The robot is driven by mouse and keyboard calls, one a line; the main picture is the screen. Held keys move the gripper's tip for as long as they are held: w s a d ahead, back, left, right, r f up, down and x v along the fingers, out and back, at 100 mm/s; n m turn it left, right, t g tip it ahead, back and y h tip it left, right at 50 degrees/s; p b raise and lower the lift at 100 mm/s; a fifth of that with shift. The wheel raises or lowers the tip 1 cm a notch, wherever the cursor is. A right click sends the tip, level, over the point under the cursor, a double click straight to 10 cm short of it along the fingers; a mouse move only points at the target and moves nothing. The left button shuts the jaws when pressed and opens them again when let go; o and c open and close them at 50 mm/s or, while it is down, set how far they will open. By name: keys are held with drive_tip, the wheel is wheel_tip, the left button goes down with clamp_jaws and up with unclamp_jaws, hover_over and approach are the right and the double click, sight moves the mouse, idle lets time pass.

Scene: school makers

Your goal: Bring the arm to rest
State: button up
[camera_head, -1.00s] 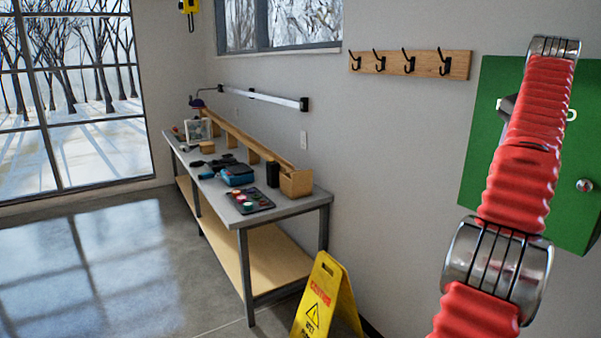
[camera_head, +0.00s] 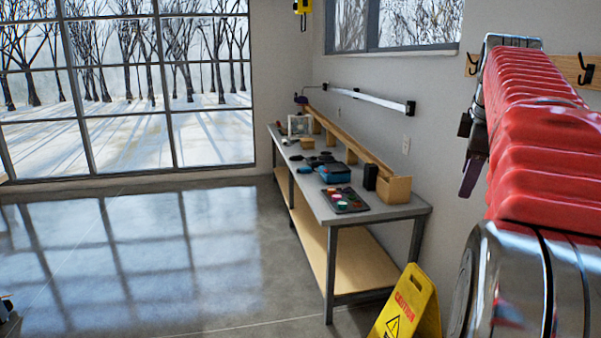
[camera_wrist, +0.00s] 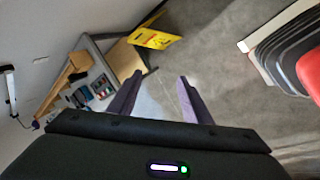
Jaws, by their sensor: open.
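My gripper (camera_wrist: 160,84) shows in the wrist view with its two dark purple fingers spread apart and nothing between them. Bare concrete floor lies beyond the fingertips. In the head view my red, ribbed arm with metal bands fills the right side. Part of my gripper (camera_head: 470,172) shows there as a small dark finger beside the arm, in front of the wall. The rest of the gripper is hidden behind the arm in that view.
A grey workbench (camera_head: 412,207) with tools and a tray on it stands along the right wall. A yellow caution sign (camera_head: 408,305) stands at its near end, also in the wrist view (camera_wrist: 152,39). A hook rail (camera_head: 568,68) hangs behind my arm. Open floor (camera_head: 160,255) lies left.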

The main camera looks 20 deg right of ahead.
drive_tip(key=w+a+f+m+t+y, duration=0.15)
drive_tip(key=a+f, duration=0.35)
drive_tip(key=a, duration=0.8)
drive_tip(key=w+a+f+m, duration=0.15)
drive_tip(key=a+f, duration=0.25)
drive_tip(key=a, duration=0.8)
drive_tip(key=s+a+f+m+y, duration=0.1)
drive_tip(key=s+a+f+m, duration=0.1)
drive_tip(key=s+a+f, duration=0.3)
drive_tip(key=s+a+f+m+y, duration=0.1)
drive_tip(key=s+a+f+m, duration=0.1)
drive_tip(key=s+a+f, duration=0.4)
drive_tip(key=a+f, duration=0.5)
drive_tip(key=a, duration=0.2)
